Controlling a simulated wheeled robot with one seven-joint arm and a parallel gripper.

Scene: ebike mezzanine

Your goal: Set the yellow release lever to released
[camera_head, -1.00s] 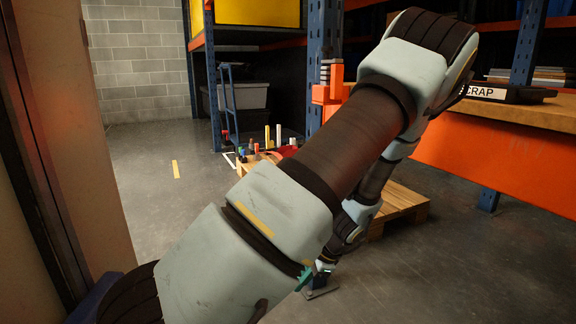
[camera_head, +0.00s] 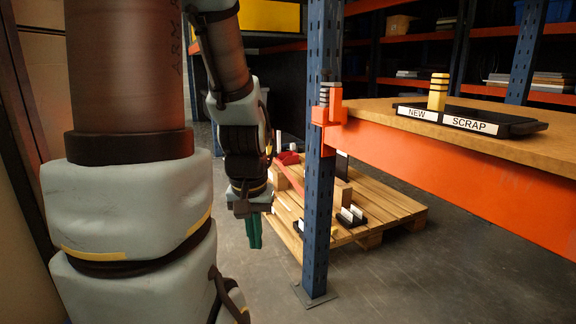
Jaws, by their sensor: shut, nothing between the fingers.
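My gripper (camera_head: 254,232) points down with its teal fingers together and nothing between them. It hangs left of the blue rack upright and appears in front of the pallet's left edge. I cannot make out the yellow release lever for certain. A yellow post with dark bands (camera_head: 437,92) stands upright at the back of a black tray (camera_head: 528,126) on the wooden bench, well to the right of my gripper; I cannot tell whether it is a lever. My arm hides much of the left side.
The blue upright (camera_head: 318,200) stands between my gripper and the bench (camera_head: 555,148), with an orange bracket (camera_head: 328,122) on it. A wooden pallet (camera_head: 392,200) behind carries a red item (camera_head: 287,158) and small black-and-white pieces (camera_head: 350,215). Bare floor shows at front right.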

